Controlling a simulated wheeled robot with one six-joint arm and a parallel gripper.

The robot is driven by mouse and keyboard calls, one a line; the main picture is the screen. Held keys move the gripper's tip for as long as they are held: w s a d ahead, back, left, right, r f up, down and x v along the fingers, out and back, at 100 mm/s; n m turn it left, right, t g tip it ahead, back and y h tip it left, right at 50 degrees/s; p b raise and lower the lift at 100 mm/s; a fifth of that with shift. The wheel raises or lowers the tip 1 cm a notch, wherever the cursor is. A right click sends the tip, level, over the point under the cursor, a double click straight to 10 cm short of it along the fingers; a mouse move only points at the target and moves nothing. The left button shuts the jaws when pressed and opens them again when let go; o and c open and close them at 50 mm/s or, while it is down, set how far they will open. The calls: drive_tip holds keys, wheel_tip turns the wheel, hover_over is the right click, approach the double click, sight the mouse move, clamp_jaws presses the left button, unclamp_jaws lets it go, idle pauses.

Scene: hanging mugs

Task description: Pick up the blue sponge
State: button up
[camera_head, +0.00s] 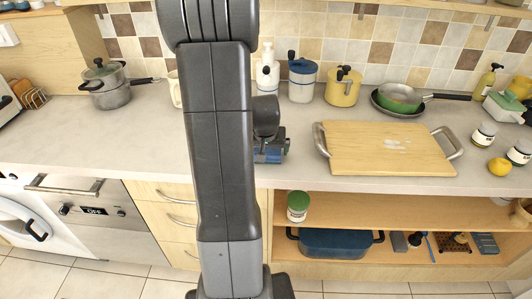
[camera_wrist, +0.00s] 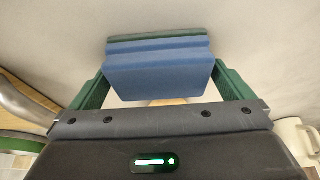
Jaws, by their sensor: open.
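The blue sponge (camera_wrist: 158,70), with a green layer along its far edge, lies on the grey counter in the wrist view. My gripper (camera_wrist: 161,78) is open, with one green finger at each side of the sponge. The sponge's near part reaches between the fingers; whether they touch it I cannot tell. In the head view, the sponge (camera_head: 268,156) shows only in part near the counter's front edge, below my gripper. My own arm hides much of that area.
A wooden cutting board (camera_head: 365,135) with metal handles lies to the right. A steel pot (camera_head: 106,88) stands at the left.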

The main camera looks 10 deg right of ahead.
drive_tip(key=c, duration=0.8)
wheel_tip(320, 180, up, 10)
drive_tip(key=shift+r, duration=0.1)
